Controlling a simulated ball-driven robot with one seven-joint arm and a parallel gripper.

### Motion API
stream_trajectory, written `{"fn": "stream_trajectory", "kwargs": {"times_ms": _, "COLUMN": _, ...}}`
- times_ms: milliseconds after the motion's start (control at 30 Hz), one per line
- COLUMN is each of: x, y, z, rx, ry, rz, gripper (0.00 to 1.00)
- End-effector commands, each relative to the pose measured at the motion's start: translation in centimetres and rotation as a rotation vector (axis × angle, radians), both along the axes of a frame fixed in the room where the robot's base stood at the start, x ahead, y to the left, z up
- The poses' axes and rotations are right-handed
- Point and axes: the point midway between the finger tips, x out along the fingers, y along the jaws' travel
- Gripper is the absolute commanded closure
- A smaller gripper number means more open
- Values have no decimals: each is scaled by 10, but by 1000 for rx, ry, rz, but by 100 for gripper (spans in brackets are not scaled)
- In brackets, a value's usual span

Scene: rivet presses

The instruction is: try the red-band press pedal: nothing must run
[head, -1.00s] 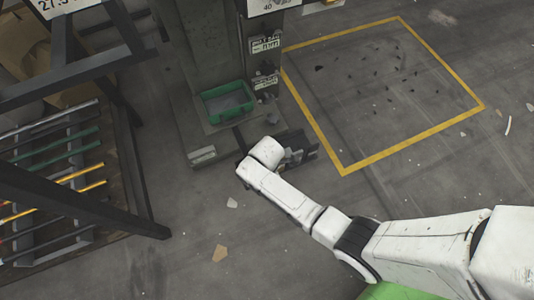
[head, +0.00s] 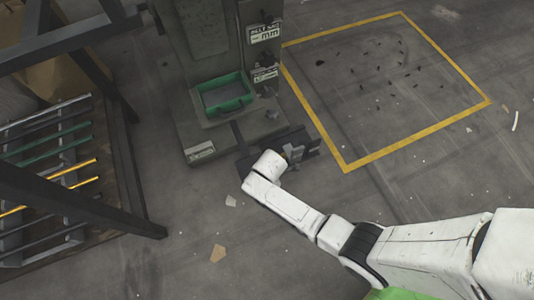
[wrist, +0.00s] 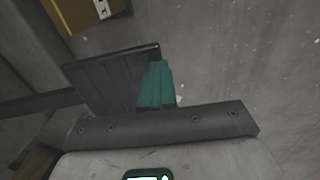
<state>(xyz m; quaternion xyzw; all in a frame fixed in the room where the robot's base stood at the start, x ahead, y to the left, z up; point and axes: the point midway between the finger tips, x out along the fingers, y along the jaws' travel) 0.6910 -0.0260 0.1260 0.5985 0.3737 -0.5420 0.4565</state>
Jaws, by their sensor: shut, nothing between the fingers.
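The press (head: 205,130) stands at the upper middle of the head view. Its dark pedal (head: 249,158) lies low in front of its base, joined by a bar and partly hidden by my wrist. In the wrist view the pedal (wrist: 105,80) is a dark ribbed plate, its bar running left. My gripper (wrist: 154,68) has teal fingers, shut and empty, overlapping the right end of the pedal plate. I cannot tell whether they touch it. In the head view my wrist mostly hides the fingers. No red band shows in either view.
A green tray (head: 224,97) sits on the press base. A dark-framed rack (head: 128,175) with coloured rods stands at left. A yellow floor outline (head: 420,129) lies to the right. A cardboard box (wrist: 85,12) shows in the wrist view.

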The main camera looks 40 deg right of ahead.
Motion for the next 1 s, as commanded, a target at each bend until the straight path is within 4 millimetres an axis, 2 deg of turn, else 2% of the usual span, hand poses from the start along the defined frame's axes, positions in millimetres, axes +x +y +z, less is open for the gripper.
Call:
{"fn": "stream_trajectory", "kwargs": {"times_ms": 33, "x": -8, "y": 2, "z": -17, "rx": 13, "ry": 9, "rz": -2, "gripper": 100}}
{"fn": "stream_trajectory", "kwargs": {"times_ms": 633, "x": -9, "y": 2, "z": -19, "rx": 13, "ry": 10, "rz": -2, "gripper": 100}}
{"fn": "stream_trajectory", "kwargs": {"times_ms": 767, "x": -9, "y": 3, "z": -12, "rx": 12, "ry": 10, "rz": -2, "gripper": 100}}
{"fn": "stream_trajectory", "kwargs": {"times_ms": 1000, "x": -8, "y": 8, "z": 20, "rx": 6, "ry": 6, "rz": 0, "gripper": 100}}
